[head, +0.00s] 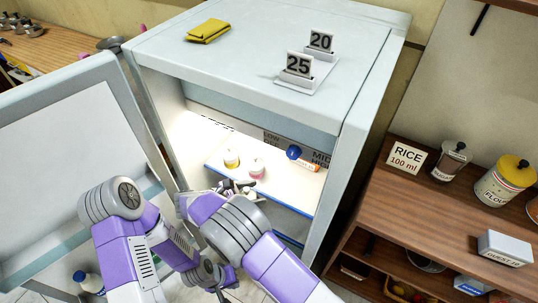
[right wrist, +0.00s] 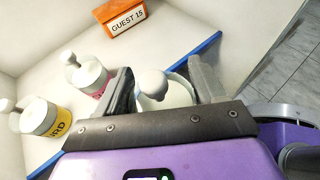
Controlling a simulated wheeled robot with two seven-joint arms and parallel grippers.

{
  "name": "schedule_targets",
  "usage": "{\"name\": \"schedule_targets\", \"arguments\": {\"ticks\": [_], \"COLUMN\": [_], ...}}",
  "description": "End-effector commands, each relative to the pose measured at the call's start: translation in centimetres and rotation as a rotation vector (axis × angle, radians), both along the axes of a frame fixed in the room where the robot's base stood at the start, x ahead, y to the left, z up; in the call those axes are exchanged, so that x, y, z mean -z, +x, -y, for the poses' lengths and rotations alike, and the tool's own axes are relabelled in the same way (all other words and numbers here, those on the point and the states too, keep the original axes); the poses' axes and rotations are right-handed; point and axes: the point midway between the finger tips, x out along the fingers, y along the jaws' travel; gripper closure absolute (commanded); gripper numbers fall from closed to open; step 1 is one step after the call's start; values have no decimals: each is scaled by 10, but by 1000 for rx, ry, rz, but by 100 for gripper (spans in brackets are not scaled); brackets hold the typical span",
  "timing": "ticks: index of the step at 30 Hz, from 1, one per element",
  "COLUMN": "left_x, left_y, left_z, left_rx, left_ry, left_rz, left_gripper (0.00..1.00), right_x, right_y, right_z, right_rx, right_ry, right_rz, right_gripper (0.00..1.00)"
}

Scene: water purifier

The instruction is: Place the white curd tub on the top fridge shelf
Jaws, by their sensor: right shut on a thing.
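My right gripper (head: 232,187) is at the front of the open fridge's top shelf (head: 302,186). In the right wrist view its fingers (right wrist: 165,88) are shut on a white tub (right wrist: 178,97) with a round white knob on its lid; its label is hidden. The tub is by the shelf's blue front edge; I cannot tell whether it touches the shelf. On the shelf behind stand a yellow-labelled curd tub (head: 231,157) and a pink-labelled tub (head: 256,171). My left gripper (head: 214,277) is low, below the right forearm; its jaws are unclear.
An orange "GUEST 15" sign (right wrist: 126,20) and a blue round thing (head: 293,152) are on the shelf's right side. The fridge door (head: 68,130) stands open at left. A wooden counter (head: 430,205) with jars is at right. Some shelf space between pink tub and sign is clear.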

Motion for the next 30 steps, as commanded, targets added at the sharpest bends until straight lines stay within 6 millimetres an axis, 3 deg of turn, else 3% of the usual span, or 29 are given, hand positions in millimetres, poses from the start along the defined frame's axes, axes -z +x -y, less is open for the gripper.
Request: {"name": "schedule_targets", "arguments": {"ticks": [5, 18, 30], "left_x": [5, 29, 38], "left_y": [-1, -1, -1], "left_z": [0, 0, 0], "left_rx": [0, 0, 0], "left_ry": [-1, 0, 0], "left_rz": [-3, -2, -2], "left_gripper": [100, 100, 100], "right_x": [0, 2, 1], "right_y": [8, 50, 65], "right_z": [20, 124, 160], "right_rx": [3, 3, 2], "right_ry": [-1, 0, 0], "right_rz": [1, 1, 3], "right_gripper": [69, 69, 69]}}
